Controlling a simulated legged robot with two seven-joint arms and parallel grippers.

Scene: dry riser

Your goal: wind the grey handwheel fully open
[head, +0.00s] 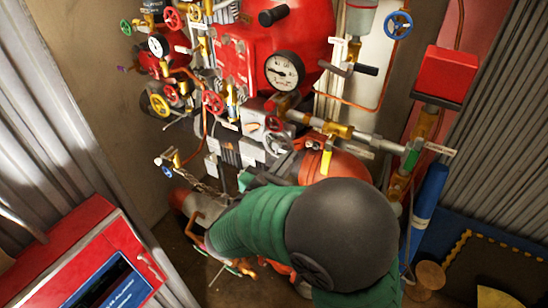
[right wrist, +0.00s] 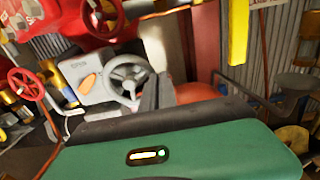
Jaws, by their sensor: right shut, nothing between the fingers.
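The grey handwheel (right wrist: 128,80) has a round rim with spokes and sits on a pale grey box (right wrist: 88,78) with an orange mark. In the head view the grey handwheel (head: 277,144) is small and partly covered. My right gripper (right wrist: 152,90) is shut and empty, its dark fingers overlapping the wheel's right edge in the right wrist view. I cannot tell whether they touch the rim. In the head view my right gripper (head: 287,162) shows just below the wheel, mostly hidden behind my green arm. My left gripper is not in view.
A red handwheel (right wrist: 26,84) is left of the grey one, and another red one (right wrist: 104,14) is above. A pressure gauge (head: 285,71), brass pipes (head: 338,130) and a red box (head: 445,73) crowd the area. A red cabinet (head: 85,262) stands lower left.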

